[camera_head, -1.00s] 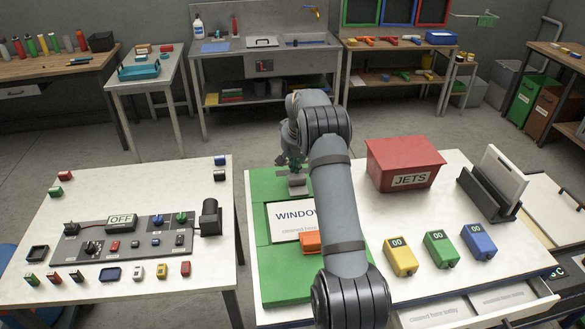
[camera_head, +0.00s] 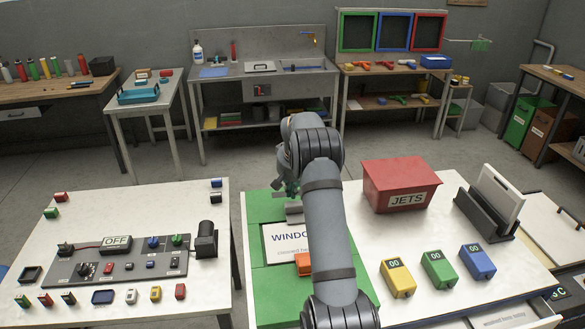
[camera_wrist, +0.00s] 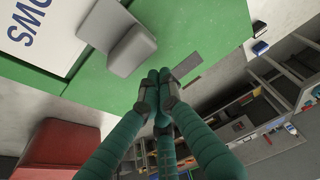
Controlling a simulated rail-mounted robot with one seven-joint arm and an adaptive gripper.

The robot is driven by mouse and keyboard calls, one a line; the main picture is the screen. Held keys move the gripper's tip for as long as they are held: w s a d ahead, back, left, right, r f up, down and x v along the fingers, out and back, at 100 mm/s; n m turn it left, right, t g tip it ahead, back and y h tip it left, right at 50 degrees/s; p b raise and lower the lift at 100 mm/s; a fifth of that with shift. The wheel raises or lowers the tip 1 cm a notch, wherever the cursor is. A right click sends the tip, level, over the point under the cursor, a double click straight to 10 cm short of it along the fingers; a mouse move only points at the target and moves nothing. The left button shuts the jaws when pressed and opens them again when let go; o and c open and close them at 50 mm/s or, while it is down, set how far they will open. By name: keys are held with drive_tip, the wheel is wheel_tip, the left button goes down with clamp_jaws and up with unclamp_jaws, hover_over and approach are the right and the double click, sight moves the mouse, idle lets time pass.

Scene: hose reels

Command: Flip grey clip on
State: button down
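The grey clip (camera_wrist: 131,50) stands at the edge of the green board (camera_wrist: 210,28), by the white WINDOWS card (camera_wrist: 45,35). In the wrist view it looks like a block with an angled flap. In the head view the grey clip (camera_head: 294,209) is at the card's far edge, partly behind my arm. My gripper (camera_wrist: 160,82) has its three green fingers drawn together at the tips, with nothing seen between them. The tips are just beside the clip; I cannot tell if they touch it. The gripper (camera_head: 288,188) also shows in the head view, beyond the clip.
An orange clip (camera_head: 303,263) is at the card's near side, beside my arm. A red JETS box (camera_head: 400,185) stands to the right, with yellow (camera_head: 398,279), green (camera_head: 438,269) and blue (camera_head: 477,262) blocks in front. A gap separates the left table (camera_head: 130,215).

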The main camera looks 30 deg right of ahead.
drive_tip(key=shift+w+d+r+p, duration=0.2)
drive_tip(key=shift+w+p, duration=0.35)
drive_tip(key=shift+p, duration=0.05)
drive_tip(key=shift+w+d+r+p, duration=0.15)
drive_tip(key=shift+w+p, duration=0.35)
drive_tip(key=shift+p, duration=0.1)
drive_tip(key=shift+r+b, duration=0.25)
drive_tip(key=shift+b, duration=0.55)
drive_tip(key=b+v, duration=0.2)
drive_tip(key=v, duration=0.7)
drive_tip(key=shift+s+f, duration=0.1)
